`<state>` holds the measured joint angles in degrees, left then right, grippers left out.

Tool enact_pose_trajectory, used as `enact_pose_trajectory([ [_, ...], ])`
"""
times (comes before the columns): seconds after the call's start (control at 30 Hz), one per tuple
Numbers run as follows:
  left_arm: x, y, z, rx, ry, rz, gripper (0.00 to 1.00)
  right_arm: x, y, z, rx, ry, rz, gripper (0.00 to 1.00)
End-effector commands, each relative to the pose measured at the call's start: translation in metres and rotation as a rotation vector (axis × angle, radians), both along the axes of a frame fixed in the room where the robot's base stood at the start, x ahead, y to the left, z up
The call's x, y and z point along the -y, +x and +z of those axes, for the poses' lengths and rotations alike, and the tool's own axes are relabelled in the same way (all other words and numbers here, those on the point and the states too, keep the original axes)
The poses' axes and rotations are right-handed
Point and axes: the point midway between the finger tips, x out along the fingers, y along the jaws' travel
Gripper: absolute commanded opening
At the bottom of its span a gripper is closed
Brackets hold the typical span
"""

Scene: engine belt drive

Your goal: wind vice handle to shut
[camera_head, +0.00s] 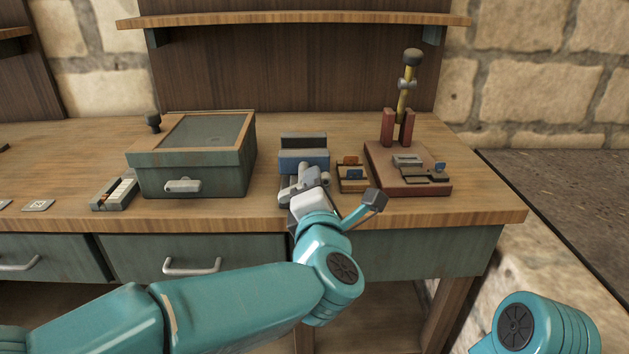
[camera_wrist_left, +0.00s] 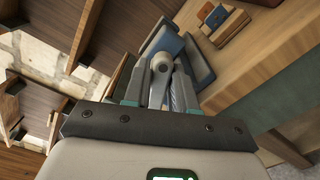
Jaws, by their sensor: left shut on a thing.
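The vice (camera_head: 304,160) is a blue and grey block near the front edge of the wooden bench, at the middle of the head view. It also shows in the left wrist view (camera_wrist_left: 198,62), beyond the fingers. The vice handle (camera_wrist_left: 162,62) is a light grey rounded part between the fingers of my left gripper (camera_wrist_left: 158,88). My left gripper (camera_head: 303,185) is in front of the vice in the head view and is shut on the handle. My wrist partly hides the handle and the vice front there. My right gripper is out of view.
A green box (camera_head: 190,165) with a framed lid stands left of the vice. A small tray (camera_head: 115,193) lies beside it. Right of the vice are a small wooden holder (camera_head: 352,186) and a red-brown base (camera_head: 425,188) with an upright yellow tool (camera_head: 403,98).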

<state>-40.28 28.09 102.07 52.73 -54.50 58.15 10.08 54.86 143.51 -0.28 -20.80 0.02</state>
Motion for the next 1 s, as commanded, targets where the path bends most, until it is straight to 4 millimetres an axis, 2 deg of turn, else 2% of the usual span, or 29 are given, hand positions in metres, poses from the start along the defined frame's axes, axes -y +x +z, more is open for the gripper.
enact_pose_trajectory([
  [0.4, 0.0054, -0.0014, -0.0089, -0.006, 0.263, -0.010, 0.00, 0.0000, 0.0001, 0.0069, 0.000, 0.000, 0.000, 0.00],
  [1.0, 0.0059, -0.0017, -0.0123, -0.008, 0.336, -0.011, 0.00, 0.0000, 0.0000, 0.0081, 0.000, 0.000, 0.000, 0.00],
])
